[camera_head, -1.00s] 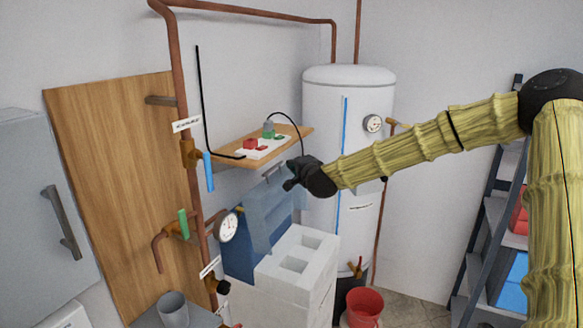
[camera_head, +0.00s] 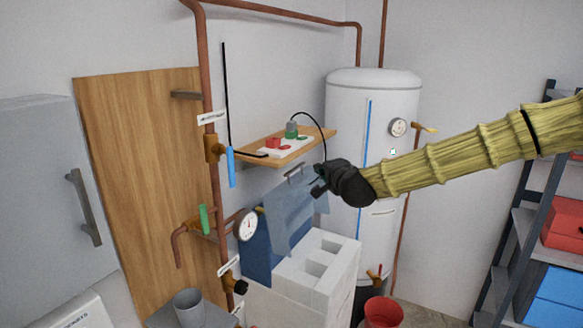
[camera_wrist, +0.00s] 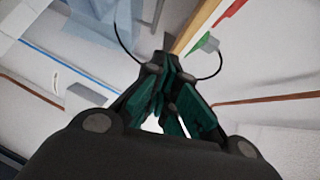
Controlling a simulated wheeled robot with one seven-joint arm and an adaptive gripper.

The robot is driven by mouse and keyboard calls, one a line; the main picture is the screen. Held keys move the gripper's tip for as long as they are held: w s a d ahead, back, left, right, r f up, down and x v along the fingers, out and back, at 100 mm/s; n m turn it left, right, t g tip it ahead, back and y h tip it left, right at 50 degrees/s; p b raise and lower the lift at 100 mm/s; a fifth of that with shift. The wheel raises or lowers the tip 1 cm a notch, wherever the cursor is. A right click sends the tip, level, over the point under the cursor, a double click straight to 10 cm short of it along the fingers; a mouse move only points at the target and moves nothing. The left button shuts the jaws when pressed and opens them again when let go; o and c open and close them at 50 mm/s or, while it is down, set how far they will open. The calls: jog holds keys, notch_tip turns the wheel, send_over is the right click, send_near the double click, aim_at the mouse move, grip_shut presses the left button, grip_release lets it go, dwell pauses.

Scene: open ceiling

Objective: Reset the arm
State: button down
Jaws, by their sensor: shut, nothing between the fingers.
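My gripper (camera_head: 322,184) is at the end of my arm, which reaches in from the right in the head view. It is in front of the white water tank (camera_head: 345,125), just below the right end of the wooden shelf (camera_head: 262,156). In the wrist view, the fingers of my gripper (camera_wrist: 165,75) come together at the tips, with nothing between them. A grey-blue cloth (camera_head: 290,220) hangs just left of the gripper in the head view. I cannot tell whether they touch.
White blocks (camera_head: 335,265) stand below the gripper, and a red bucket (camera_head: 384,312) stands at the bottom. Copper pipes with a gauge (camera_head: 246,225) run at left. A shelf rack (camera_head: 530,215) stands at right.

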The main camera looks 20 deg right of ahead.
jog(key=s+a+f+n+g+y, duration=0.1)
jog(key=s+a+f+n+g, duration=0.3)
jog(key=f, duration=0.9)
jog(key=s+a+f+n+g+y, duration=0.15)
jog(key=s+a+f, duration=0.45)
jog(key=f, duration=0.7)
jog(key=s+a+f+n+g, duration=0.2)
jog(key=s+a+f+n, duration=0.3)
jog(key=f, duration=0.8)
jog(key=s+f+n+g, duration=0.2)
jog(key=s+f, duration=0.4)
jog(key=s, duration=0.6)
jog(key=s+a+f+n+g, duration=0.1)
jog(key=s+f+n+g, duration=0.1)
jog(key=s+f, duration=0.5)
jog(key=s+a+f+n+g+b, duration=0.1)
jog(key=s+f+g, duration=0.3)
jog(key=s, duration=1.3)
notch_tip(320, 180, down, 3)
jog(key=shift+s+r+n, duration=0.1)
jog(key=shift+s+n, duration=0.25)
jog(key=shift+n, duration=0.4)
jog(key=shift+w+h, duration=0.1)
jog(key=shift+h, duration=0.15)
